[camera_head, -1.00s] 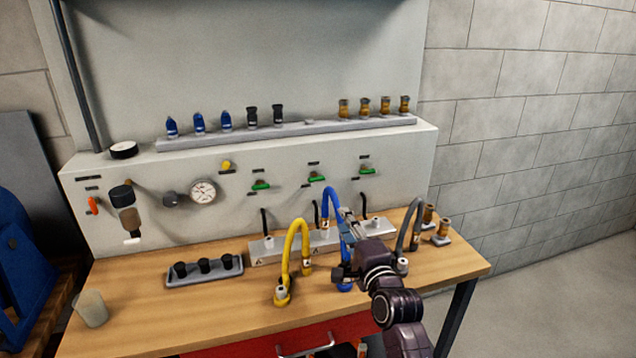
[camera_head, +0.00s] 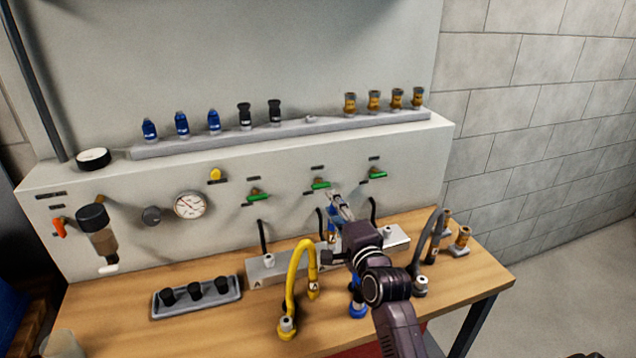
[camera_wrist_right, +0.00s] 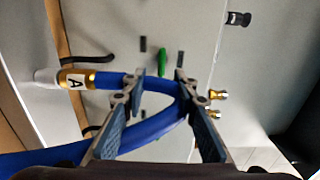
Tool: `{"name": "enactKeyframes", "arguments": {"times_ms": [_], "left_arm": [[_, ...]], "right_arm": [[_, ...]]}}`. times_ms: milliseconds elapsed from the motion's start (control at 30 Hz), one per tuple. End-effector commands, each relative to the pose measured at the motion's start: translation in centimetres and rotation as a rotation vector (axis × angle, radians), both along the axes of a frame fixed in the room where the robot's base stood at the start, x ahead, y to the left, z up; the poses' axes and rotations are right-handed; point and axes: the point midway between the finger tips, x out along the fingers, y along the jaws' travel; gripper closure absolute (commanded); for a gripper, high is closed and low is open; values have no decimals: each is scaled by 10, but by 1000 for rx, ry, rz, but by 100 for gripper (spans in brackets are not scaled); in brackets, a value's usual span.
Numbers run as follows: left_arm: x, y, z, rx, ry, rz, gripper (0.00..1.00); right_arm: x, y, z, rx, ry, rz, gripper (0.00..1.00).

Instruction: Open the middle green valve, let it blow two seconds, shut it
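The middle green valve (camera_head: 320,184) is on the pale panel, its lever lying roughly sideways between two similar green valves. My right gripper (camera_head: 336,200) is just below and in front of it. In the right wrist view the gripper (camera_wrist_right: 160,74) is open, and a green lever (camera_wrist_right: 162,62) shows between its fingertips, farther off, with no contact visible. The blue hose (camera_wrist_right: 160,126) loops across that view behind the fingers; whether they touch it I cannot tell. My left gripper is not in view.
The left green valve (camera_head: 258,196) and right green valve (camera_head: 377,174) flank the middle one. A yellow hose (camera_head: 293,280) and a grey hose (camera_head: 424,246) arch over the bench. A gauge (camera_head: 190,205) is on the panel. A nozzle rack (camera_head: 290,130) lies above.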

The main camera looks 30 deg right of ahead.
Motion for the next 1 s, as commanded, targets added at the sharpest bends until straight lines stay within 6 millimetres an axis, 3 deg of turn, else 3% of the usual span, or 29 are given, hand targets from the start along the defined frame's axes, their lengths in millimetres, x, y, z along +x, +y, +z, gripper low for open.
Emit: {"name": "enactKeyframes", "arguments": {"times_ms": [167,633,1000], "left_arm": [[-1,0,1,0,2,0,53],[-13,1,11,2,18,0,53],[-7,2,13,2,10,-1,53]], "right_arm": [[5,-1,0,0,0,0,73],[66,-16,1,0,0,0,73],[76,-19,0,0,0,-1,73]]}}
